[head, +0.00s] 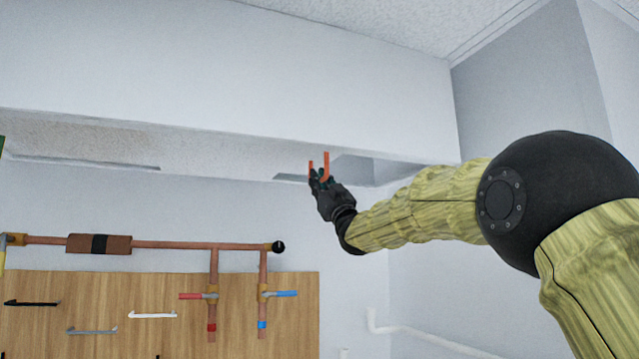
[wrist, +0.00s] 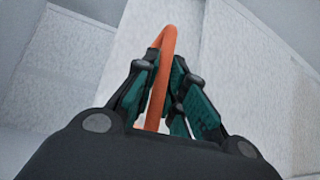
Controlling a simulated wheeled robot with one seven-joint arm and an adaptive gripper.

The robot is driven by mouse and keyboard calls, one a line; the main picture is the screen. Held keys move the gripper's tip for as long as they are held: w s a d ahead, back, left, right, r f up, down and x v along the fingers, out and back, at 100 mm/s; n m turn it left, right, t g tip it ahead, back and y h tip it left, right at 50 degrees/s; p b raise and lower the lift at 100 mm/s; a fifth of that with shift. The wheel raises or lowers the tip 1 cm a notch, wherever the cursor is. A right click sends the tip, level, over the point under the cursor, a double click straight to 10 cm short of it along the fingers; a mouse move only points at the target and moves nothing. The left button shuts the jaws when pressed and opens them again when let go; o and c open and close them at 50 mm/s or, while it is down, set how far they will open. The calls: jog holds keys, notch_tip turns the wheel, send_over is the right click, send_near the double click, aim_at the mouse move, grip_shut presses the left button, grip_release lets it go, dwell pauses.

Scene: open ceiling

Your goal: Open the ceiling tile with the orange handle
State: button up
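The orange handle (head: 326,166) is a thin bent bar under the lowered ceiling, with two upright parts showing above my gripper (head: 319,178). In the wrist view the handle (wrist: 156,95) runs between the dark teal fingers of my gripper (wrist: 164,68) and curves over at its top. The fingers are drawn in closely around the bar and look shut on it; part of the bar is hidden behind the right finger. The ceiling tile (wrist: 150,22) is a pale speckled surface beyond the handle. How the handle joins it is not clear.
A grey-blue recess (head: 352,168) shows in the ceiling just right of the handle. A white soffit face (head: 230,75) stands above. Copper pipes (head: 180,245) with red and blue valves and a wooden board (head: 120,310) with hooks are lower left.

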jog(key=o, duration=0.4)
jog(key=shift+v, duration=6.05)
